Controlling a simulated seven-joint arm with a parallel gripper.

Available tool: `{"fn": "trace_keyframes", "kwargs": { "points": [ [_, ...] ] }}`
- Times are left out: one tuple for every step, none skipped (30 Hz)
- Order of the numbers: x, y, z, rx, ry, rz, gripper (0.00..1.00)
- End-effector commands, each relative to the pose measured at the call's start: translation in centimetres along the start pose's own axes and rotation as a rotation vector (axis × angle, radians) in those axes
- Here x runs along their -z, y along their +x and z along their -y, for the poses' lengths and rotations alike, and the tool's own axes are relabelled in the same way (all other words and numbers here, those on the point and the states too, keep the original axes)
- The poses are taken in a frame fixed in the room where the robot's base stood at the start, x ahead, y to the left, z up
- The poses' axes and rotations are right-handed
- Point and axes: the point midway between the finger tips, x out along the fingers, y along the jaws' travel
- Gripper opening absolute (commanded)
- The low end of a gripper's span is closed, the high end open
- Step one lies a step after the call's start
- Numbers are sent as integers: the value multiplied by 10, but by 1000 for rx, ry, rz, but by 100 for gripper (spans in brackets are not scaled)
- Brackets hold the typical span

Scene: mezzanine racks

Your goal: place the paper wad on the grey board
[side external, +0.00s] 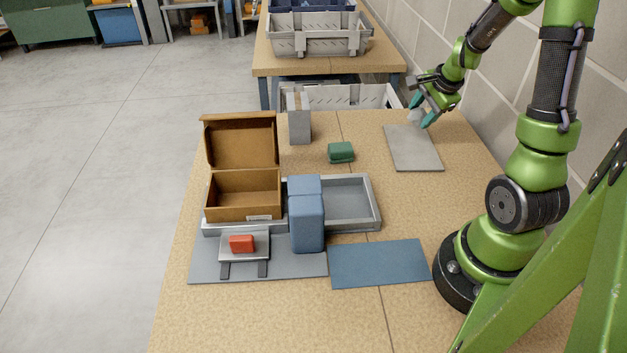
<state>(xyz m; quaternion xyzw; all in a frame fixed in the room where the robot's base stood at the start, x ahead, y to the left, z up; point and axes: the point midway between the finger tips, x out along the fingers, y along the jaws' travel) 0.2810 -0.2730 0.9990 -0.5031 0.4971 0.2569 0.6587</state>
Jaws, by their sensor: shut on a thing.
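The paper wad (415,115) is a small pale lump, partly hidden between the teal fingertips of my gripper (421,109). My gripper is shut on it, tilted, over the far edge of the grey board. The grey board (414,151) is a flat, bare panel at the back right of the table. I cannot tell whether the wad touches the board or hangs just above it.
A green block (341,152) and an upright grey block (299,127) stand left of the board. An open cardboard box (242,195), grey tray (375,205), tall blue block (307,222), red block (241,244) on a small stand and blue mat (380,264) are nearer.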

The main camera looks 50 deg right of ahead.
Motion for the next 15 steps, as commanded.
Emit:
{"fn": "trace_keyframes", "kwargs": {
  "points": [
    [1,9,-6,-7,4,0,22],
    [1,13,-8,-7,6,0,22],
    [1,18,-9,-5,5,0,22],
    [1,20,-10,-4,4,0,22],
    [0,22,-11,-3,2,0,22],
    [1,25,-12,-2,4,0,22],
    [1,28,-14,-4,3,0,22],
    [0,31,-15,-4,4,0,22],
    [1,36,-18,-5,5,0,22],
    [1,40,-19,-5,5,0,22],
    [1,43,-21,-5,5,1,22],
    [1,47,-22,-4,5,0,22],
    [1,50,-24,-5,4,1,22],
    [1,53,-25,-4,5,0,22],
    [0,55,-26,-3,3,0,22]
  ]
}}
